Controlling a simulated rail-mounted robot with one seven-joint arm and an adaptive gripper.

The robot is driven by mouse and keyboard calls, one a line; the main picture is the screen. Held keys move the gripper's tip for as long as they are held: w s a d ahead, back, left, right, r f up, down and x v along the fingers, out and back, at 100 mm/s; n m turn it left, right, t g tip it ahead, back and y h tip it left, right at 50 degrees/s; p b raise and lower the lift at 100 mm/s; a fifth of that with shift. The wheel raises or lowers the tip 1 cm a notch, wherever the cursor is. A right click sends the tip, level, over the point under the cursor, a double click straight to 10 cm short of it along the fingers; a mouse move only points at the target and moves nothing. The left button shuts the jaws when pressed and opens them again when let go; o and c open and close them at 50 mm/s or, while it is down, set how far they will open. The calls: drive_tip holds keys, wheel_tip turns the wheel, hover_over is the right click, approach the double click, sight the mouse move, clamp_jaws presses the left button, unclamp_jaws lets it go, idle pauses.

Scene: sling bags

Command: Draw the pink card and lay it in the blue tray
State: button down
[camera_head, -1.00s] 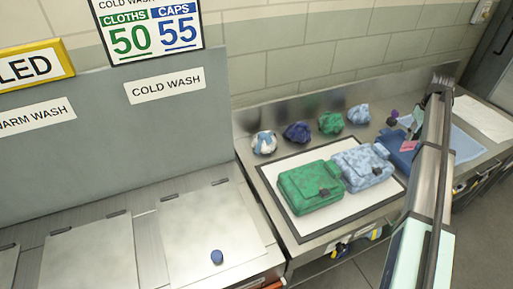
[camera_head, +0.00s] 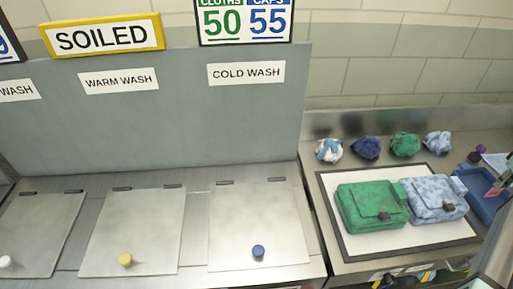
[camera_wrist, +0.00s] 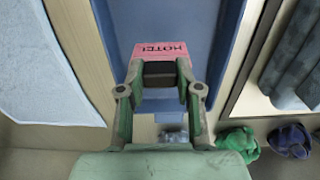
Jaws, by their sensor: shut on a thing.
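The pink card (camera_wrist: 163,50), with dark lettering on it, is between the fingertips of my gripper (camera_wrist: 160,78) in the wrist view. In the head view the blue tray (camera_head: 480,184) is at the right edge. A small pink bit of the card (camera_head: 494,191) shows over it, and my arm hides part of the tray.
A green bag (camera_head: 362,204) and a light blue patterned bag (camera_head: 432,196) lie on a dark-rimmed white mat (camera_head: 400,243) left of the tray. Several crumpled cloths (camera_head: 405,144) line the back. A light blue towel (camera_wrist: 40,65) lies left of the tray in the wrist view.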

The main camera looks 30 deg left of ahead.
drive_tip(key=shift+f, duration=0.75)
drive_tip(key=c, duration=0.7)
unclamp_jaws()
drive_tip(key=shift+r, duration=0.15)
wheel_tip(320, 180, up, 12)
drive_tip(key=shift+f, duration=0.1)
